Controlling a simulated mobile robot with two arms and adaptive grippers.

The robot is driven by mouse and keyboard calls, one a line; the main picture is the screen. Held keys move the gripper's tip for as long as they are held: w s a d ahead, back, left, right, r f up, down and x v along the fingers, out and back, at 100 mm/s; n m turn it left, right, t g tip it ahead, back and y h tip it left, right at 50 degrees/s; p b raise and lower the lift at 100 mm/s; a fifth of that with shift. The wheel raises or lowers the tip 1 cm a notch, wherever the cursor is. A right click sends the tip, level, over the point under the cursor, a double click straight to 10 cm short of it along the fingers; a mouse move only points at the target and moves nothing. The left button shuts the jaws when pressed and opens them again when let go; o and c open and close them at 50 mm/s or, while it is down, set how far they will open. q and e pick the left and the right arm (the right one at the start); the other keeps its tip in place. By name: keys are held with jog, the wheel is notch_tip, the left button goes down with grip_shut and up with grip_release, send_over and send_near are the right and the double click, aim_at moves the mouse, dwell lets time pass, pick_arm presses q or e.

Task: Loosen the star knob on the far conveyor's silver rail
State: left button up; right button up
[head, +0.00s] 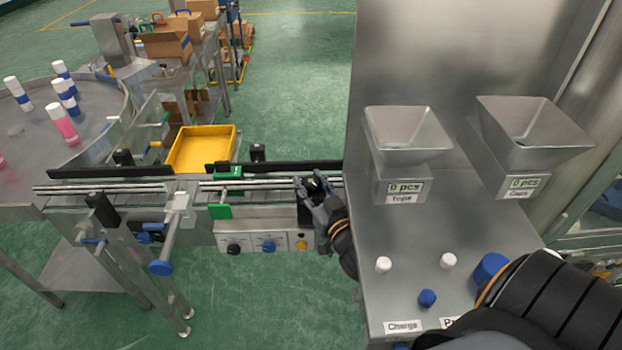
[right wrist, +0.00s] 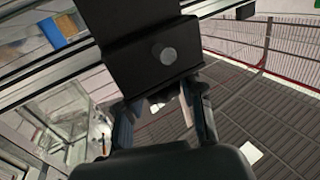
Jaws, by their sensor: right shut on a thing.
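The silver rail (head: 105,188) runs along the front of the conveyor on the left and ends near the machine's steel panel. My right gripper (head: 312,184) is at the right end of this rail, its fingers on either side of a small dark knob (head: 318,186). The fingers hide most of the knob, so its star shape cannot be made out. In the right wrist view a black block (right wrist: 130,50) with a round grey bolt end fills the upper middle. My right fingers (right wrist: 163,112) reach up behind it, and their tips are hidden. My left gripper is not in view.
A control box (head: 265,240) with several knobs hangs just below and left of my right gripper. A green clamp (head: 220,211) and a blue handle (head: 160,267) stick out along the conveyor front. The steel cabinet (head: 400,240) stands close on the right. A yellow tray (head: 203,150) lies behind.

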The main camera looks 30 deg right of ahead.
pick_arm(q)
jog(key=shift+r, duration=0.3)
pick_arm(e)
jog(key=shift+r+n+y, duration=0.1)
jog(key=shift+n+y, duration=0.2)
jog(key=shift+y, duration=0.2)
jog(key=o, duration=1.2)
jog(key=shift+w, duration=0.1)
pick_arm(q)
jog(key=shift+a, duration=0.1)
